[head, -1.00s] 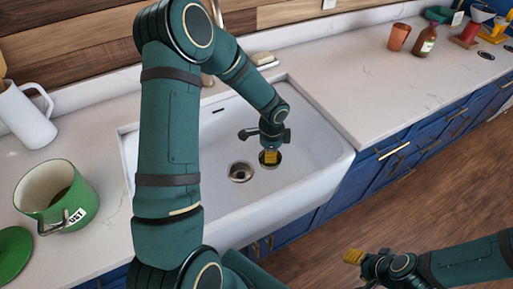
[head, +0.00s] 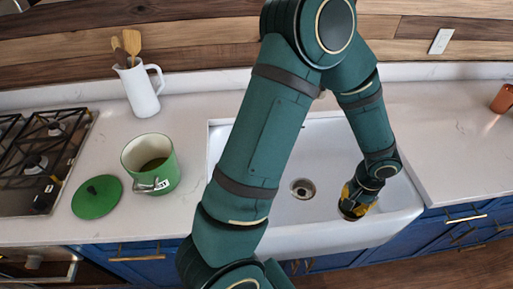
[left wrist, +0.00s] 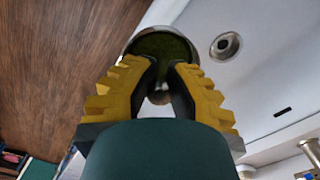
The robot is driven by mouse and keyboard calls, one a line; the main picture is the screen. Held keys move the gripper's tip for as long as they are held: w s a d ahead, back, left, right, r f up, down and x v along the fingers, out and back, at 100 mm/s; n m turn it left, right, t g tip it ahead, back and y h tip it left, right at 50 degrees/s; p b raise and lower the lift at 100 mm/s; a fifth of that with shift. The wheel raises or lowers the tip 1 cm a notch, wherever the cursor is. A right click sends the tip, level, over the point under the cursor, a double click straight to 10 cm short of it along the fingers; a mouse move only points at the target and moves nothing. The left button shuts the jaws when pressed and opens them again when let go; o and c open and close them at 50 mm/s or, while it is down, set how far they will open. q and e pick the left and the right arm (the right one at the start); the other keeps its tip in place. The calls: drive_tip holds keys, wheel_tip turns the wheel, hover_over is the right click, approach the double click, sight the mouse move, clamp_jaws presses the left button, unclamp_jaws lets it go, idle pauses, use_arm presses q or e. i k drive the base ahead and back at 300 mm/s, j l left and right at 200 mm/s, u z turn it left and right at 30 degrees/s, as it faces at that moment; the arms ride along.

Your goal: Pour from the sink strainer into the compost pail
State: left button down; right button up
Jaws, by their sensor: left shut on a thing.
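My left gripper (head: 358,196) is shut on the sink strainer (head: 350,213), over the front right part of the sink in the head view. In the left wrist view the strainer is a round metal cup with dark green contents (left wrist: 165,46), between the yellow fingers of the left gripper (left wrist: 161,70). The compost pail (head: 169,181) is a green pot with a pale inside, a label and a wire handle. It stands open and upright on the counter left of the sink, with something brownish inside. My right gripper is out of view.
A green lid (head: 97,197) lies left of the pail. A white jug (head: 141,91) with wooden utensils stands behind it. A gas hob (head: 38,160) is at the far left. The white sink (head: 305,155) has a drain (head: 302,188). My left arm hides part of the sink.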

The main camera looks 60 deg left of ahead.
sight(150, 159)
drive_tip(key=k, duration=0.8)
drive_tip(key=k+u, duration=0.2)
drive_tip(key=u, duration=0.2)
drive_tip(key=k+j+u, duration=0.1)
drive_tip(key=u, duration=1.9)
drive_tip(key=l+u, duration=0.15)
drive_tip(key=u, duration=0.2)
drive_tip(key=k+u, duration=0.1)
drive_tip(key=u, duration=0.25)
drive_tip(key=k+l, duration=0.15)
drive_tip(key=l, duration=0.2)
drive_tip(key=k+l, duration=0.1)
drive_tip(key=l, duration=0.3)
drive_tip(key=k+l, duration=0.15)
drive_tip(key=l, duration=0.2)
drive_tip(key=k+l, duration=0.15)
drive_tip(key=l, duration=0.25)
drive_tip(key=k+l, duration=0.15)
drive_tip(key=l, duration=0.2)
